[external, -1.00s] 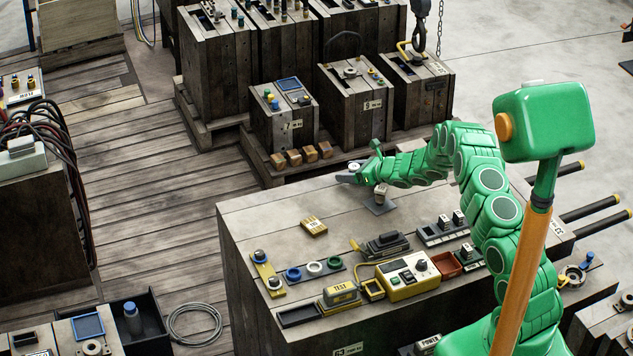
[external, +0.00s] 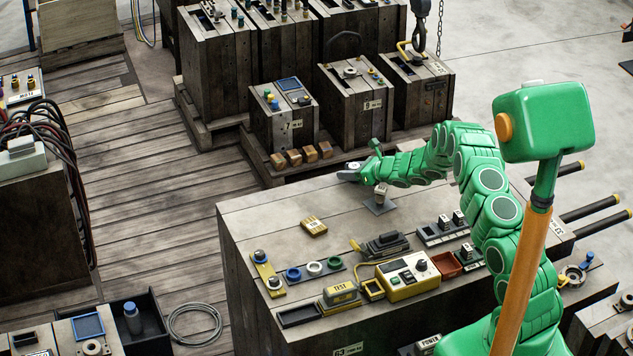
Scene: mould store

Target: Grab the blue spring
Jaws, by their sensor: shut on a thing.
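A blue ring-shaped piece (external: 293,274), which may be the blue spring, sits on a dark strip on the bench top, left of a white ring (external: 314,268) and a green ring (external: 335,263). I cannot tell from this view if it is a coil. My gripper (external: 350,173) is over the far edge of the bench, well behind and right of the rings. It is shut on a small grey thing (external: 354,165), too small to identify.
A grey block on a plate (external: 380,205) stands just below my gripper. The bench's far left top is mostly clear. Wooden crates stand behind.

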